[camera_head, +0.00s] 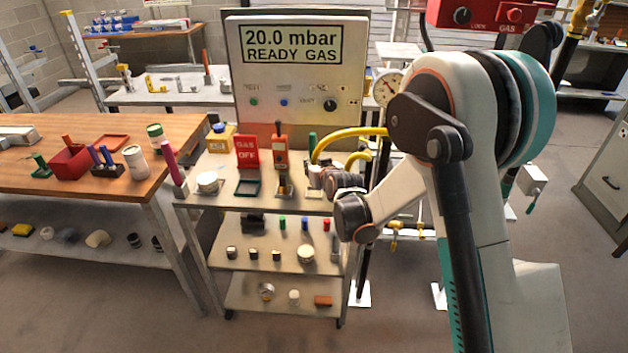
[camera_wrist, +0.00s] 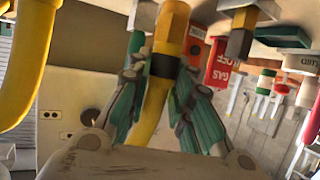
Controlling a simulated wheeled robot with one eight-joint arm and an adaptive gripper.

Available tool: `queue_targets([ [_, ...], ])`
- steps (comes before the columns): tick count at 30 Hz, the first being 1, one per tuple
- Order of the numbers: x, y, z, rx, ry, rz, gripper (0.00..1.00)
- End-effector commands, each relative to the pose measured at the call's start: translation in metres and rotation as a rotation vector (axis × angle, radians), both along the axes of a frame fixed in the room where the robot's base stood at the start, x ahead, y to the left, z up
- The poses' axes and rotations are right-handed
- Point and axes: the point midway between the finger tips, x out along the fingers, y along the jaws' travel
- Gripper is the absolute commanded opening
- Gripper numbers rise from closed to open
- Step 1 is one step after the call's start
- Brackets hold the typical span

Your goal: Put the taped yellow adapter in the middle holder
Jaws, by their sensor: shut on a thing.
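My gripper (camera_wrist: 155,90) is shut on a yellow tube-shaped adapter (camera_wrist: 153,100) with a black tape band (camera_wrist: 165,67), between its green finger pads. In the head view my gripper (camera_head: 322,178) is at the right of the cart's top shelf, below the gauge panel; the adapter's grip point is hard to make out there. A small holder (camera_head: 283,191) stands left of my gripper, in front of an orange device (camera_head: 281,150). A dark green frame (camera_head: 247,187) stands further left by the red GAS OFF sign (camera_head: 246,151). I cannot tell for certain which is the middle holder.
Yellow curved pipes (camera_head: 345,134) rise close behind my gripper. A white round tin (camera_head: 208,182) and a yellow box (camera_head: 220,138) stand at the cart's left. The panel (camera_head: 299,80) reads 20.0 mbar, READY GAS. A wooden bench (camera_head: 90,190) stands left.

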Motion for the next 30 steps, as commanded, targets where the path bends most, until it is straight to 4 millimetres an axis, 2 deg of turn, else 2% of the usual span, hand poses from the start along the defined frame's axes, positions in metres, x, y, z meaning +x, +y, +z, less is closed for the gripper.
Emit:
queue_targets([
  [9, 0.001, 0.0, -0.04, 0.0, 0.0, 0.0, 0.0],
  [21, 0.0, 0.0, -0.045, 0.0, 0.0, 0.0, 0.0],
  [22, 0.0, 0.0, -0.045, 0.0, 0.0, 0.0, 0.23],
  [24, 0.0, 0.0, -0.044, 0.0, 0.0, 0.0, 0.38],
  [30, 0.0, 0.0, -0.044, 0.0, 0.0, 0.0, 0.4],
])
